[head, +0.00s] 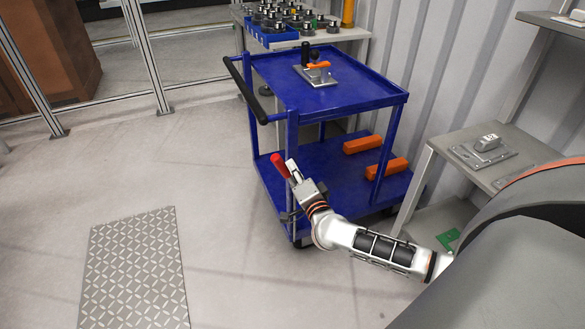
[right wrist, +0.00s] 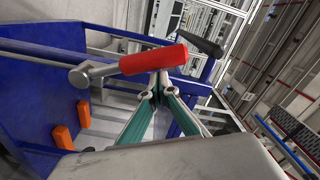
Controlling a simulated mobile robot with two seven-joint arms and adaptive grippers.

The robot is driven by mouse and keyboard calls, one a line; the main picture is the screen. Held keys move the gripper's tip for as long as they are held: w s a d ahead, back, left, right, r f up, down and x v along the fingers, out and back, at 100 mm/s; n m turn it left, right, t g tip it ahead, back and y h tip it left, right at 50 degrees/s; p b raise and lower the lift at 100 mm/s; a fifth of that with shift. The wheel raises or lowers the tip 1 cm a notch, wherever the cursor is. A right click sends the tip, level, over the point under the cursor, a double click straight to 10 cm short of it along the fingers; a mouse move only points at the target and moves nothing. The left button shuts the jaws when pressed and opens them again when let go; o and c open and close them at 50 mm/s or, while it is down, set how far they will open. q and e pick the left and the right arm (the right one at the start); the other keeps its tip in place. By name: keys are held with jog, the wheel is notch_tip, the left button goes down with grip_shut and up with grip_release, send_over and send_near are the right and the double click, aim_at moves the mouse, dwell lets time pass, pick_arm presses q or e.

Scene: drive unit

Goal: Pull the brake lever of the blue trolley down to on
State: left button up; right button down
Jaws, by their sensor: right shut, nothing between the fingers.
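The blue trolley (head: 326,97) stands in the middle of the head view. Its brake lever (head: 279,165) has a red grip and shows beside the trolley's near left post. In the right wrist view the red grip (right wrist: 153,61) lies across the picture, on a grey rod and pivot at its left. My right gripper (head: 292,170) is shut and empty, just right of the red grip. In the right wrist view its fingertips (right wrist: 158,88) meet just below the grip; I cannot tell whether they touch it. My left gripper is not in view.
The trolley's black push handle (head: 246,90) is above the lever. A metal fixture (head: 317,74) sits on its top shelf, orange blocks (head: 362,144) on the lower one. A grey side table (head: 486,153) stands at right.

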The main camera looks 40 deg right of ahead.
jog(key=shift+w+a+n+p, duration=0.25)
jog(key=shift+a+n+p, duration=0.75)
jog(key=shift+p, duration=0.25)
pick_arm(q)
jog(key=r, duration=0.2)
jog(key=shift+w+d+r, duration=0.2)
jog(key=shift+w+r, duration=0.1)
pick_arm(e)
jog(key=w+a+f+n, duration=0.1)
jog(key=a+f+n, duration=0.3)
jog(key=f+n, duration=0.3)
jog(key=a+f+n, duration=0.3)
jog(key=f+n, duration=0.4)
jog(key=shift+w+a+n, duration=0.4)
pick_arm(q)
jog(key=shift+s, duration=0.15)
